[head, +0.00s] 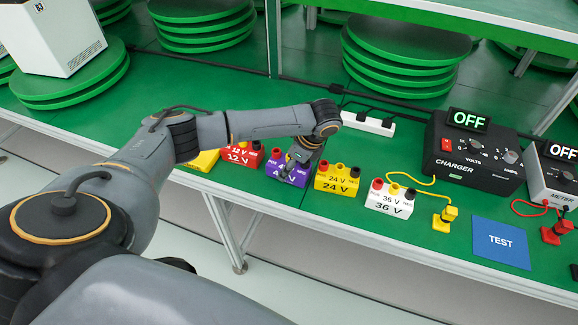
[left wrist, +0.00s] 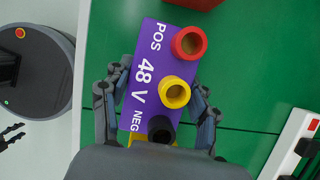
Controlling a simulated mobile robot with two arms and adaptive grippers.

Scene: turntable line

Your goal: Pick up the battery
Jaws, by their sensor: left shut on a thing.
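The purple 48 V battery (left wrist: 145,75) has red, yellow and black terminals on its top face. In the left wrist view it lies between the fingers of my left gripper (left wrist: 157,95), which is shut on it, one finger on each side. In the head view my left gripper (head: 300,158) comes down over the battery (head: 285,174) from above and hides part of it. It stands in the row of batteries near the table's front edge; I cannot tell if it is lifted. Dark finger-like parts at the wrist view's left edge may be my right gripper (left wrist: 12,132).
A red 12 V battery (head: 242,155) stands to the left, a yellow 24 V battery (head: 338,181) and a white 36 V battery (head: 389,199) to the right. Farther right are the charger (head: 470,152), the blue test mat (head: 500,243) and the meter (head: 556,180). A power strip (head: 367,124) lies behind.

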